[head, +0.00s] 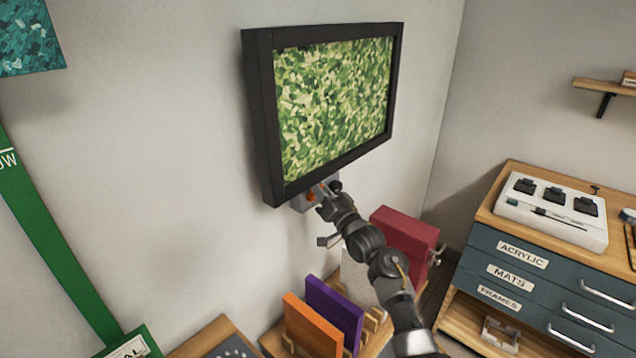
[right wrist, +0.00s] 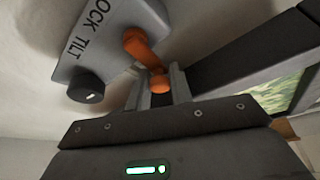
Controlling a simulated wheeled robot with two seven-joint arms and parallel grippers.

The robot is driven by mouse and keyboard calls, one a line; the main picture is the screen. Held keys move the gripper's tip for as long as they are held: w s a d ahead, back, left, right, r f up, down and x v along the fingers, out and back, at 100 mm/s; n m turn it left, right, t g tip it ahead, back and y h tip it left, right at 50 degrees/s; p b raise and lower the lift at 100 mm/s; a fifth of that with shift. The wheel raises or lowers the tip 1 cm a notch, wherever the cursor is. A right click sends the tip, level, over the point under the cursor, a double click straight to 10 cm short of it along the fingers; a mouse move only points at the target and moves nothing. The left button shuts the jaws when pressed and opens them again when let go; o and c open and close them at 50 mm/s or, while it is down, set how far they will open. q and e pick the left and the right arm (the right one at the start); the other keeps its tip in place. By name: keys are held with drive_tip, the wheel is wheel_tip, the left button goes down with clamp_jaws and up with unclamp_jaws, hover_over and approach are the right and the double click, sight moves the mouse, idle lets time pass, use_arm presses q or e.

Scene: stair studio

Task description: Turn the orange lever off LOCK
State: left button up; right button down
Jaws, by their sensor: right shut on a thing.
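The orange lever (right wrist: 140,45) sits on a grey housing (right wrist: 118,35) under the framed picture. In the right wrist view its round orange end (right wrist: 159,84) is between the two fingers of my right gripper (right wrist: 158,92), which is shut on it. The housing carries black lettering, partly cut off, reading "OCK" and "TILT". A black knob (right wrist: 86,87) is beside the lever. In the head view the lever (head: 311,197) is a small orange spot, partly hidden by my right gripper (head: 325,190). My left gripper is out of view.
The black-framed green picture (head: 335,105) hangs just above my right gripper. Below stand an orange panel (head: 310,325), a purple panel (head: 333,312) and a red box (head: 405,240). A drawer cabinet (head: 500,245) is at right. Bare wall lies left of the frame.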

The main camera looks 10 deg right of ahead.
drive_tip(key=shift+w+d+m+h+p, duration=0.1)
drive_tip(key=shift+m+h+p, duration=0.3)
drive_tip(key=shift+m, duration=0.2)
drive_tip(key=shift+f, duration=0.1)
drive_tip(key=c, duration=1.4)
unclamp_jaws()
drive_tip(key=shift+o, duration=0.2)
